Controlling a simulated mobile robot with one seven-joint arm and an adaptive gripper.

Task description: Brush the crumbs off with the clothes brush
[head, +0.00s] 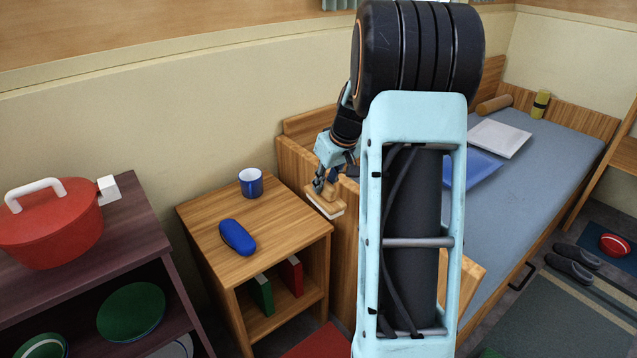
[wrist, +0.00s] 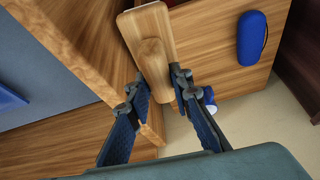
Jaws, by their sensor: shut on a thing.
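The clothes brush (head: 325,203) has a wooden back with a knob-like grip and pale bristles underneath. My gripper (head: 328,182) is shut on its grip and holds it in the air, between the bedside table and the bed's wooden end. In the wrist view the brush (wrist: 148,25) shows its wooden top, with its knob between my gripper's fingers (wrist: 157,82). The bed (head: 560,165) has a grey-blue cover. A blue flat thing (head: 472,172), partly hidden by my arm, and a white flat thing (head: 500,138) lie on it. I cannot make out any crumbs.
The bedside table (head: 205,212) bears a blue mug (head: 251,182) and a blue case (head: 237,237), with books (head: 262,295) below. A red pot (head: 50,225) stands on the dark shelf at left. The bed's wooden end (head: 295,165) is close to the brush.

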